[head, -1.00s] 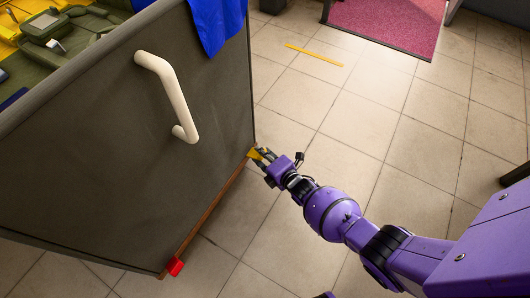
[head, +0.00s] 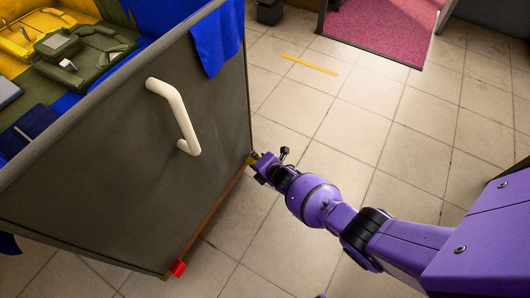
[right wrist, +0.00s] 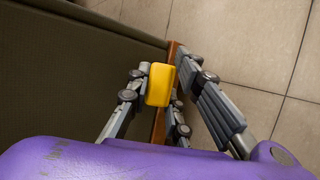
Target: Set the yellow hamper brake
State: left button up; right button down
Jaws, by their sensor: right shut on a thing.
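The dark grey hamper (head: 110,160) stands at the left with a white handle (head: 178,115) on its side. The yellow brake (right wrist: 160,85) is a small rounded block at the hamper's lower corner, beside its brown bottom edge. In the head view the brake (head: 253,159) is mostly hidden by my right gripper (head: 260,164). In the right wrist view my right gripper (right wrist: 168,78) is shut on the yellow brake, with fingers on both sides of it. A red brake (head: 178,268) is at the near lower corner. My left gripper is not in view.
The hamper holds folded green, yellow and blue bagged items (head: 75,50), and a blue cloth (head: 218,40) hangs over its rim. The tiled floor right of the hamper is open. A yellow floor strip (head: 308,64) and a pink mat (head: 385,25) lie beyond.

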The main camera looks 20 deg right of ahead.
jog(key=shift+w+a+r, duration=0.25)
jog(key=shift+w+r, duration=0.15)
jog(key=c, duration=1.6)
grip_release()
jog(key=shift+c, duration=0.2)
jog(key=shift+s+f, duration=0.1)
jog(key=shift+s+d, duration=0.1)
jog(key=shift+s+d+r, duration=0.15)
jog(key=shift+s+r, duration=0.05)
jog(key=shift+s, duration=0.25)
jog(key=v, duration=1.1)
